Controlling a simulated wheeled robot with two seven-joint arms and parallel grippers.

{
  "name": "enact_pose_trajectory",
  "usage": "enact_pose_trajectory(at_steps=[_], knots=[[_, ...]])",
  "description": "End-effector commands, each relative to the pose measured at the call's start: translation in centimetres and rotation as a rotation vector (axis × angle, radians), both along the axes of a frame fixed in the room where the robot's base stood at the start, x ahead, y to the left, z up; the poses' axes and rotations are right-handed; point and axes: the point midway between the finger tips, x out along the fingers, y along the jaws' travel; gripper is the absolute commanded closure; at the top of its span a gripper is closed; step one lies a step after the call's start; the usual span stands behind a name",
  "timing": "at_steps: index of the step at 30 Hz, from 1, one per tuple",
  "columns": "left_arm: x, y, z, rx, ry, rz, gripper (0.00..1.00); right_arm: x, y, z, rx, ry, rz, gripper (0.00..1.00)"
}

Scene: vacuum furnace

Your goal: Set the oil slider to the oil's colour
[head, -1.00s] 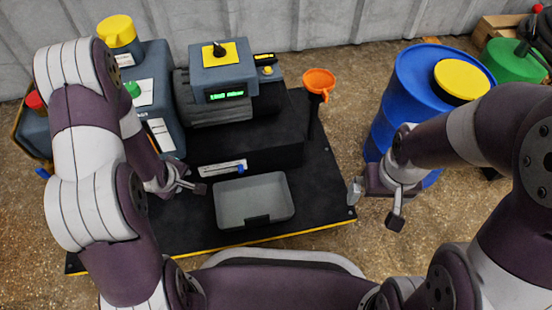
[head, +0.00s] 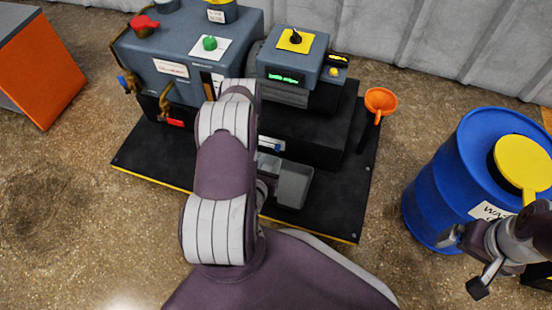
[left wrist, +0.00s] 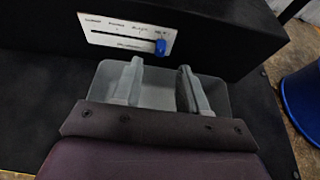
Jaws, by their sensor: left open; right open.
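The oil slider is a white labelled plate (left wrist: 125,36) with a blue knob (left wrist: 161,48) on the black block's front. The knob sits at the right end of its slot; the small labels are hard to read. The slider also shows in the head view (head: 271,145). My right gripper (head: 463,262) is open and empty by the blue barrel. The oil's colour cannot be made out.
The grey tray (head: 294,187) lies below the slider. An orange funnel (head: 380,101) and blue barrel (head: 440,185) stand to the right.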

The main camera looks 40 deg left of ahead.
Motion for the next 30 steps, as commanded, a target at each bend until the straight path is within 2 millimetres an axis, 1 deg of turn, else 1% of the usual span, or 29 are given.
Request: enact_pose_trajectory(at_steps=[1,3,6,10,15,21,23,24,25,30], knots=[[0.5,0.1,-0.8,0.001,-0.001,-0.004,0.57,0.0,0.0,-1.1,0.0,-0.001,0.0,0.0],[1.7,0.5,-1.2,0.004,-0.003,-0.004,0.57,0.0,0.0,-1.9,0.0,-0.001,0.0,0.0],[3.1,0.9,-1.7,0.003,-0.003,-0.003,0.57,0.0,0.0,-2.8,0.0,-0.001,0.0,0.0],[4.3,1.3,-2.1,0.002,0.0,-0.003,0.57,0.0,0.0,-3.5,0.0,-0.001,0.0,0.0],[5.0,1.5,-2.1,0.001,0.001,-0.002,0.57,0.0,0.0,-3.7,0.0,-0.001,0.0,0.0],[5.0,1.5,-2.0,0.001,0.001,-0.002,0.57,0.0,0.0,-3.6,0.0,-0.001,0.0,0.0],[5.0,1.5,-2.0,0.001,0.001,-0.002,0.77,0.0,0.0,-3.6,0.0,-0.001,0.0,0.0],[5.0,1.5,-2.0,0.001,0.001,-0.002,0.9,0.0,0.0,-3.6,0.0,-0.001,0.0,0.0],[5.0,1.5,-2.0,0.001,0.001,-0.002,1.0,0.0,0.0,-3.6,0.0,-0.001,0.0,0.0],[4.9,1.6,-2.0,0.001,0.002,-0.001,1.0,0.0,0.0,-3.5,0.0,-0.001,0.0,0.0]])
